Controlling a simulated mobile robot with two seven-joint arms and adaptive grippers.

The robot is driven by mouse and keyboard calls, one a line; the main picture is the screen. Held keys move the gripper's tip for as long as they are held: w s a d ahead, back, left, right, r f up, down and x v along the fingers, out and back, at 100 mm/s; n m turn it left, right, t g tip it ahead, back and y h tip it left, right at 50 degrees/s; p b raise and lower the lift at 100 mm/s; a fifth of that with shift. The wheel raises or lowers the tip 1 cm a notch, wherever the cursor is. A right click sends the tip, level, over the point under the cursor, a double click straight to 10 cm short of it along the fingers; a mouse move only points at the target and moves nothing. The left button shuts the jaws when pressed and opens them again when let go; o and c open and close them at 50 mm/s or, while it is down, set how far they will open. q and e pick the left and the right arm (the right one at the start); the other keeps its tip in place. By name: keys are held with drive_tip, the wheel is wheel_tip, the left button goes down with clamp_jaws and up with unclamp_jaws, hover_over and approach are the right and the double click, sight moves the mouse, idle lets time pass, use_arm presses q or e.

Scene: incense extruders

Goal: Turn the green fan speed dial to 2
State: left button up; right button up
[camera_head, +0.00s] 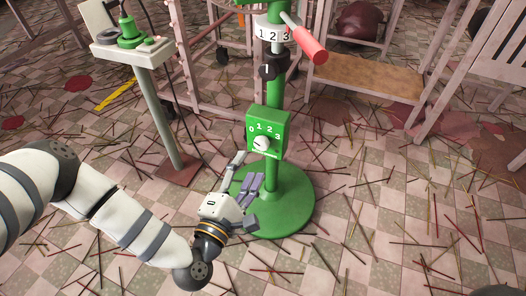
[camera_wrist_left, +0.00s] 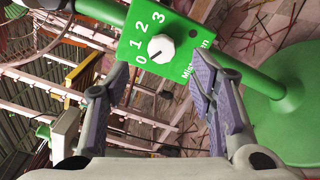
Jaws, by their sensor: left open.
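The green box (camera_head: 279,120) on the green stand carries a white dial (camera_head: 261,143) with the numbers 0, 1, 2 and 3 around it. In the left wrist view the white dial (camera_wrist_left: 161,48) sits ahead of the fingers. A small dark mark on it seems to lie on the side of the 0. My left gripper (camera_head: 245,174) is open and empty, just below and in front of the box. Its fingers (camera_wrist_left: 160,80) are spread on either side of the dial in the wrist view, apart from it. My right gripper is not in view.
The stand's round green base (camera_head: 290,215) is beside my left gripper. Above are a white number ring (camera_head: 270,34) and a red handle (camera_head: 309,46). A pedestal with a green device (camera_head: 129,38) stands at the upper left. Incense sticks litter the tiled floor.

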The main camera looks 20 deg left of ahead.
sight(261, 146)
use_arm(q)
drive_tip(key=w+b, duration=0.1)
drive_tip(key=w, duration=0.2)
drive_tip(key=w+b, duration=0.1)
drive_tip(key=w, duration=0.3)
drive_tip(key=shift+w+d+f, duration=0.1)
drive_tip(key=shift+f, duration=0.1)
drive_tip(key=shift+w+r, duration=0.15)
drive_tip(key=shift+w, duration=0.2)
drive_tip(key=c, duration=1.2)
